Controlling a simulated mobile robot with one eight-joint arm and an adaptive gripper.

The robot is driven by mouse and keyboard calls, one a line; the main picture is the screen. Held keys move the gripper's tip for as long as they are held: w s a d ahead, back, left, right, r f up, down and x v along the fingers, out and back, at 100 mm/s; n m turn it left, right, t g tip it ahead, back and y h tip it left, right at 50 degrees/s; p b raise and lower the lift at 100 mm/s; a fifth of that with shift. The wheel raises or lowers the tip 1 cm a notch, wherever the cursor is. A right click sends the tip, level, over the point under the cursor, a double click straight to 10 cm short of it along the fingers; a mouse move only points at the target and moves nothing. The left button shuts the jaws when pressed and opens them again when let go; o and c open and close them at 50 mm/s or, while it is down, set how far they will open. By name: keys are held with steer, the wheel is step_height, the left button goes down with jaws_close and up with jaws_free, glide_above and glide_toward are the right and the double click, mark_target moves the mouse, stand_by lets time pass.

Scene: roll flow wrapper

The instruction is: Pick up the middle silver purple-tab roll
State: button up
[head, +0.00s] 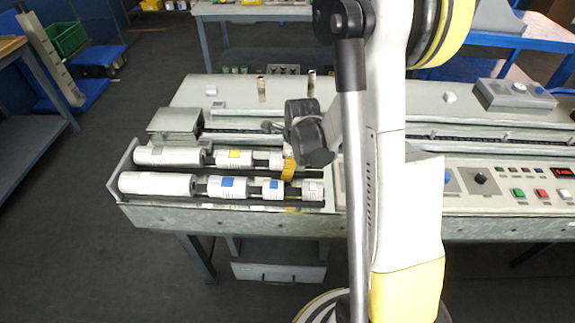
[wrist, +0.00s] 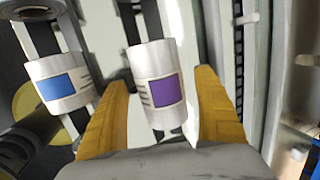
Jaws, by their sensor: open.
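The silver roll with a purple tab (wrist: 154,88) sits on a dark rod in the middle of the wrist view. My gripper (wrist: 160,82) is open, with one yellow finger on each side of this roll. Gaps show between the fingers and the roll. In the head view my gripper (head: 289,169) is over the right end of the rear rod, and its dark body and yellow finger largely hide the roll there, so its tab cannot be seen.
A silver blue-tab roll (wrist: 60,84) is close to the left finger on the neighbouring rod. In the head view, a yellow-tab roll (head: 233,158) is on the rear rod, and blue-tab rolls (head: 228,188) are on the front rod. A control panel (head: 500,186) lies to the right.

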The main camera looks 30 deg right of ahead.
steer(key=shift+f, duration=0.1)
steer(key=c, duration=1.5)
steer(key=shift+c, duration=0.2)
